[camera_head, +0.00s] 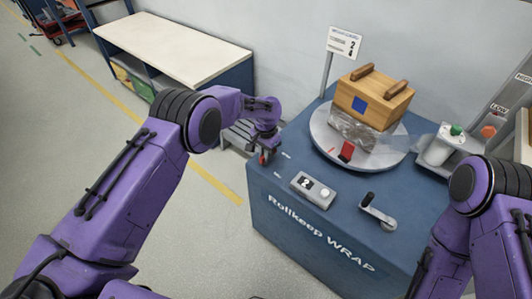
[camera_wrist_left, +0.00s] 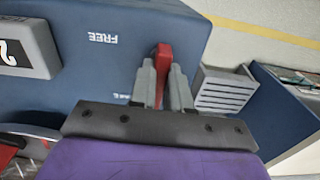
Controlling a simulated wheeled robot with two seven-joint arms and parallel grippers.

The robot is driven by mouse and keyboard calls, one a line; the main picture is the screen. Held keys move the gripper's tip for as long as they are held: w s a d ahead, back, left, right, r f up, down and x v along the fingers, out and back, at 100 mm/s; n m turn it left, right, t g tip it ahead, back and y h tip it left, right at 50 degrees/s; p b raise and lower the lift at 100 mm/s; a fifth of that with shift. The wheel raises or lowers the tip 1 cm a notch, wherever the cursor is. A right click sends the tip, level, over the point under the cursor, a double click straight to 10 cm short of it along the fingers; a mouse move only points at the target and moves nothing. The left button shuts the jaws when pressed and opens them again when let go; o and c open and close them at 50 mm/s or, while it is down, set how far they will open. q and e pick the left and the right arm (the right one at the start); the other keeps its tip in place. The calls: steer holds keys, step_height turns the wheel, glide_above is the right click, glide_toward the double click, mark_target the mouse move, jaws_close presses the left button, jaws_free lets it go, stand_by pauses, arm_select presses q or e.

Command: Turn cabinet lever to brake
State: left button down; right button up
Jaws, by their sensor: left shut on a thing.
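The blue cabinet (camera_head: 262,195) is marked "Rollkeep WRAP". At its left side is a red lever (camera_wrist_left: 164,56), seen in the left wrist view between the grey fingers of my left gripper (camera_wrist_left: 162,82), with its red end showing past them. In the head view my left gripper (camera_head: 264,152) is at the cabinet's left edge, shut on the lever, and hides most of it. The white label FREE (camera_wrist_left: 103,38) is on the cabinet top beside the lever. A second label (camera_wrist_left: 121,97) is partly hidden and I cannot read it fully. My right gripper is not in view.
On the cabinet stand a round turntable (camera_head: 325,137) with a wooden crate (camera_head: 372,97), a grey control box (camera_head: 313,190) and a crank handle (camera_head: 378,212). A white-topped bench (camera_head: 170,45) is behind left.

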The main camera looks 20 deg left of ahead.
arm_select(q)
steer(key=shift+n, duration=0.4)
steer(key=c, duration=1.1)
jaws_free()
step_height(320, 180, up, 11)
steer(key=shift+f, duration=0.2)
